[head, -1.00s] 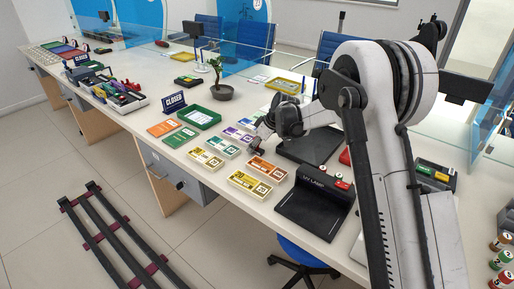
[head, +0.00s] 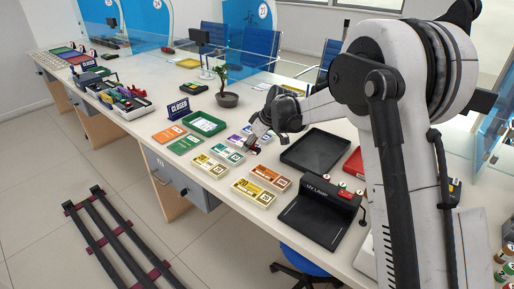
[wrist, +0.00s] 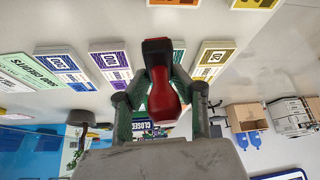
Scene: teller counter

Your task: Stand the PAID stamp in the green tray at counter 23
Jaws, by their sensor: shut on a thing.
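My gripper (head: 257,136) is shut on a stamp with a red, rounded handle (wrist: 164,100) and a dark base (wrist: 157,47). In the wrist view the stamp sits between the two fingers (wrist: 160,108); no PAID lettering is readable. In the head view the stamp is small and partly hidden by the fingers, above the banknote stacks. The green tray (head: 222,125) lies on the counter to the left of my gripper, beside the blue CLOSED sign (head: 180,106). Its inside shows a pale surface and no stamp.
Banknote stacks (head: 254,193) lie in front of and below my gripper. Orange (head: 168,134) and green (head: 185,145) cards lie left of the tray. A potted plant (head: 228,99) stands behind it. A black tray (head: 316,150) and UV device (head: 322,200) are to the right.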

